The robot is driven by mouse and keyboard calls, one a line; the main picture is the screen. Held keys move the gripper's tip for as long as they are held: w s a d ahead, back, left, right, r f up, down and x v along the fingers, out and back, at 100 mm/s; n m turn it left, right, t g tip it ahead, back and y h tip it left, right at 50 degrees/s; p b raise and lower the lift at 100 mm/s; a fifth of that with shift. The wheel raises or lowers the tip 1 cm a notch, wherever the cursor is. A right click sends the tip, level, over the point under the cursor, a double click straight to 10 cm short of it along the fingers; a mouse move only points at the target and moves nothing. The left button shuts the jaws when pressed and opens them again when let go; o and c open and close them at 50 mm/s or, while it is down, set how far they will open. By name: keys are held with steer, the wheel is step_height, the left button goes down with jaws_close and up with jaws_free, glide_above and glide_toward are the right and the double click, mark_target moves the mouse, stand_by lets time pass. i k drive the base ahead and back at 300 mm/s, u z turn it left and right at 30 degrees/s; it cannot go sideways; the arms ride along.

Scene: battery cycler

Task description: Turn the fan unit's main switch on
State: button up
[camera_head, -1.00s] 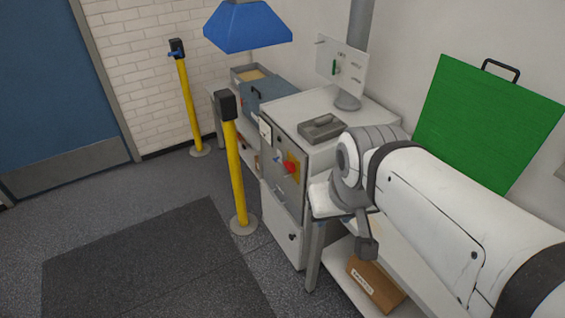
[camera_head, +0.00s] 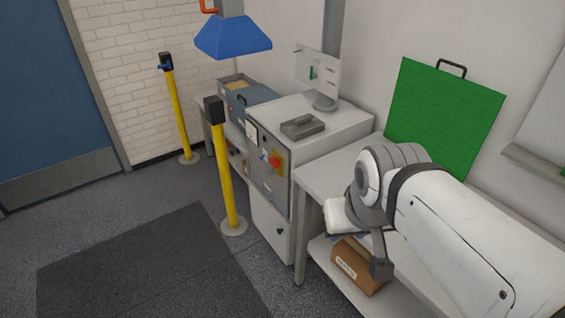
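A grey-white cabinet (camera_head: 269,196) stands in the middle, with a dark control panel on its front. The panel carries a red knob on a yellow plate (camera_head: 276,162), with a small blue part just to its left. A blue-grey box (camera_head: 247,97) stands behind the cabinet under a blue hood (camera_head: 233,37). No label readable here tells which of these is the fan unit, and the switch's position is too small to read. My gripper (camera_head: 380,268) appears to be the dark end hanging below my wrist, right of the cabinet and apart from the knob. Its fingers are not clear.
A yellow post (camera_head: 225,175) stands close in front of the cabinet's left side; another (camera_head: 178,115) is farther back. A bench (camera_head: 322,184) with a cardboard box (camera_head: 356,268) on its lower shelf lies right of the cabinet. The dark floor mat (camera_head: 150,265) is clear.

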mark_target(274, 161)
steer(key=z, duration=0.75)
steer(key=k, duration=1)
steer(key=z, duration=0.65)
steer(key=i, duration=0.3)
steer(key=u, duration=0.65)
steer(key=i, duration=1.35)
steer(key=u, duration=1.45)
steer(key=i, duration=0.85)
steer(key=u, duration=0.75)
